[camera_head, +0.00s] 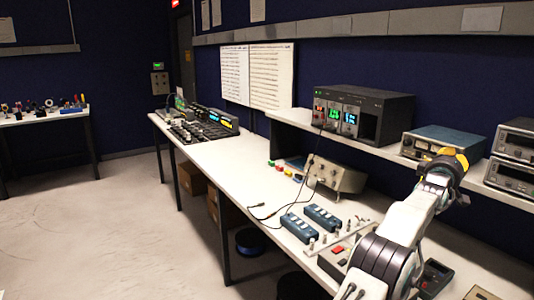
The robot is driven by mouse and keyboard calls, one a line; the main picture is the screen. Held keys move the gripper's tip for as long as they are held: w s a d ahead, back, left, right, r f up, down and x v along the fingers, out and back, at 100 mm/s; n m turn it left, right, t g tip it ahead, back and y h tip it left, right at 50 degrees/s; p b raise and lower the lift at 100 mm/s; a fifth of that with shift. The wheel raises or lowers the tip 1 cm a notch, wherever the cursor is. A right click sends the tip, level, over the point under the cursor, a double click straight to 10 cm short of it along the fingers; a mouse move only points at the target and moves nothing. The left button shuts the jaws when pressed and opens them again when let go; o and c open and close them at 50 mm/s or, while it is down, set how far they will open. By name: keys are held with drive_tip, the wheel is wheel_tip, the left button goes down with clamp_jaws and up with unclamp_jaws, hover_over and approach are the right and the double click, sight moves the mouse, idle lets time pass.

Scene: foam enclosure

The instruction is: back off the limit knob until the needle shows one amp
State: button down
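My arm rises from the lower right, and its yellow-and-black end, my gripper (452,160), is in front of the shelf's right part. Its fingers cannot be made out. Just behind and left of it is a teal-topped instrument (440,138) with a pale front, partly covered by my arm. A cream box with front knobs (338,175) stands on the bench below the shelf. Which instrument carries the limit knob and the needle is too small to tell. No needle reading is legible, and I cannot tell whether my gripper touches anything.
A dark unit with lit green and red displays (362,113) stands on the shelf (300,122). Silver instruments (513,145) sit at its right end. Blue boxes (322,217), cables and a red-buttoned box (334,262) lie on the bench (232,160). Open floor (90,230) lies left.

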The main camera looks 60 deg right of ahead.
drive_tip(key=a+f+b, duration=0.1)
drive_tip(key=b, duration=0.2)
drive_tip(key=w+a+f+b, duration=0.1)
drive_tip(key=a+b, duration=0.1)
drive_tip(key=b, duration=0.1)
drive_tip(key=shift+w+a+f+b, duration=0.15)
drive_tip(key=shift+a+f+b, duration=0.1)
drive_tip(key=shift+f+b, duration=0.1)
drive_tip(key=s+p+x, duration=0.1)
drive_tip(key=p+x, duration=0.5)
drive_tip(key=p, duration=0.6)
drive_tip(key=shift+s+f+p, duration=0.15)
drive_tip(key=shift+f+p, duration=0.15)
drive_tip(key=shift+p, duration=0.05)
drive_tip(key=shift+d, duration=0.15)
drive_tip(key=shift+d+r+p, duration=0.1)
drive_tip(key=shift+r+p, duration=0.1)
drive_tip(key=shift+p, duration=0.15)
idle(0.3)
